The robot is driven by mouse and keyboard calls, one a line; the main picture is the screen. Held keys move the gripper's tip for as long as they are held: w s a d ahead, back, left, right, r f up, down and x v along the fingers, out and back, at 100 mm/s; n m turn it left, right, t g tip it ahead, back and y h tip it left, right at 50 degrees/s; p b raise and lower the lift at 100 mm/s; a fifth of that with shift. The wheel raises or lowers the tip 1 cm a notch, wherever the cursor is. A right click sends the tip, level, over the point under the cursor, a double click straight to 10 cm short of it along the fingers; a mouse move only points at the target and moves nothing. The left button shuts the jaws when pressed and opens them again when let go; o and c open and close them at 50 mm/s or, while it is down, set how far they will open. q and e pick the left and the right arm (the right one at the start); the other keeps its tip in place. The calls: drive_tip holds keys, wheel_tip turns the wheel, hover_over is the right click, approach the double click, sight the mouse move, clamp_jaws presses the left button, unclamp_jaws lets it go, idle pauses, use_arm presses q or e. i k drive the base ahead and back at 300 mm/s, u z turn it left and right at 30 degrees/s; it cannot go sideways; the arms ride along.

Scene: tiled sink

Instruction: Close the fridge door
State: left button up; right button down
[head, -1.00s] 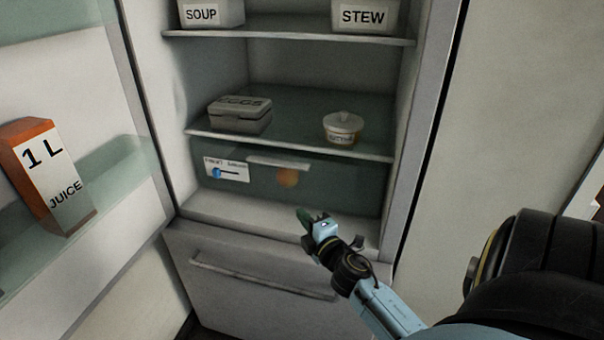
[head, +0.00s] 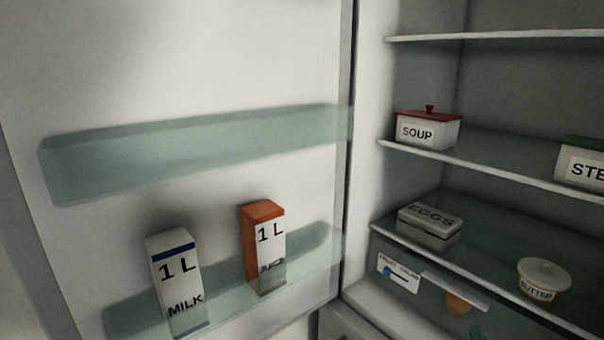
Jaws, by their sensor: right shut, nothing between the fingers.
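The fridge door (head: 230,60) stands wide open on the left, its inner side facing me. It has two greenish shelves, and the lower one holds a milk carton (head: 177,285) and an orange-topped juice carton (head: 264,248). The open fridge body (head: 400,70) is on the right, with the hinge side between them. My left gripper is out of view.
Inside the fridge are a red-lidded soup box (head: 428,130), a stew box (head: 582,166), an egg box (head: 430,227) and a butter pot (head: 543,280) on glass shelves. A clear drawer (head: 400,283) with an orange round thing sits below. The door's shelves jut inward.

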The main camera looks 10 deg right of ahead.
sight(123, 123)
drive_tip(key=k, duration=1)
